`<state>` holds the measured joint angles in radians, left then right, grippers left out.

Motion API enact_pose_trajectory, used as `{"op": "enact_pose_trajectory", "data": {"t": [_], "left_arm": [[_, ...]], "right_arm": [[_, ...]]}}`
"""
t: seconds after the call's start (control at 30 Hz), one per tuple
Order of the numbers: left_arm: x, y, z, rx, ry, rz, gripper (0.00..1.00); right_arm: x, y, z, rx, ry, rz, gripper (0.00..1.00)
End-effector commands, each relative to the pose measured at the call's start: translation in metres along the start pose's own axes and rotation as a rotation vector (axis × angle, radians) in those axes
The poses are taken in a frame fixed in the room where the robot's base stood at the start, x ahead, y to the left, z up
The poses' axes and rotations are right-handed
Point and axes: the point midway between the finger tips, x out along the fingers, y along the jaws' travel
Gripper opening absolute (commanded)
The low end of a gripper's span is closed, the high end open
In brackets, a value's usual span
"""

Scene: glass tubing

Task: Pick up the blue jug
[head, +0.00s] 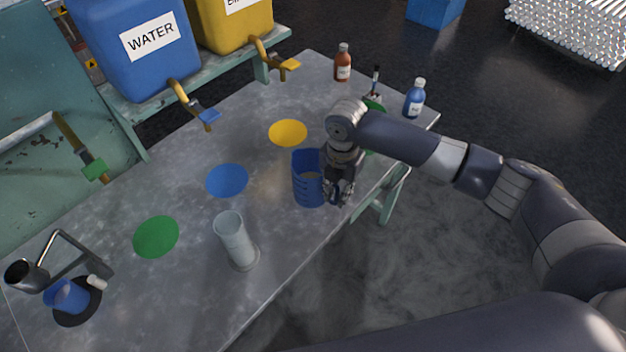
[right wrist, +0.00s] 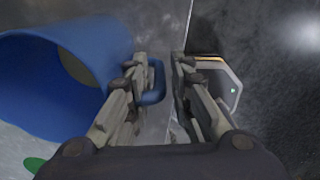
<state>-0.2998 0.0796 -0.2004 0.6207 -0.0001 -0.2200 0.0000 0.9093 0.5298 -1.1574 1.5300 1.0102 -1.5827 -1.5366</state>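The blue jug (head: 305,178) stands upright on the grey metal table, right of the middle. Part of its right side is hidden behind my right gripper (head: 338,193). In the right wrist view the jug (right wrist: 38,90) fills the left side, with its open mouth showing. Its handle (right wrist: 154,88) shows between the two fingers of my right gripper (right wrist: 160,72), close to the left finger. The fingers are apart, and I see no grip on the handle. My left gripper is not in either view.
A glass cylinder (head: 235,240) stands left of the jug. Blue (head: 227,180), yellow (head: 288,132) and green (head: 156,237) discs mark the table (head: 190,290). Red (head: 343,65) and blue (head: 413,100) bottles stand at the far end. The table's edge is close to my right gripper.

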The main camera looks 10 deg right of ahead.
Motion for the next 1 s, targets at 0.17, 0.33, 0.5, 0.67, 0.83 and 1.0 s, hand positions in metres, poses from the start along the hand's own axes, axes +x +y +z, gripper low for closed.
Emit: {"op": "enact_pose_trajectory", "data": {"t": [0.17, 0.33, 0.5, 0.67, 0.83, 1.0], "left_arm": [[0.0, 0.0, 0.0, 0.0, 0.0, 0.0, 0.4], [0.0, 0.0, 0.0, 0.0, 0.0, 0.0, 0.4], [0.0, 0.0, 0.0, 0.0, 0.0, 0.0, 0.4], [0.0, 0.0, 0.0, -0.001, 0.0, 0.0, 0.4], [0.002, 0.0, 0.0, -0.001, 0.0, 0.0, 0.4], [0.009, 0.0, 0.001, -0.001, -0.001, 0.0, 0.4]], "right_arm": [[0.003, 0.0, 0.0, -0.001, -0.001, 0.001, 0.21], [0.003, 0.0, 0.0, -0.001, 0.0, 0.001, 0.0], [0.002, 0.001, 0.0, -0.001, 0.0, 0.002, 0.0], [0.002, 0.001, 0.0, 0.0, -0.001, 0.002, 0.0], [-0.002, 0.001, 0.0, 0.0, -0.001, 0.004, 0.0], [-0.017, 0.002, 0.001, -0.001, -0.002, 0.006, 0.0]]}}
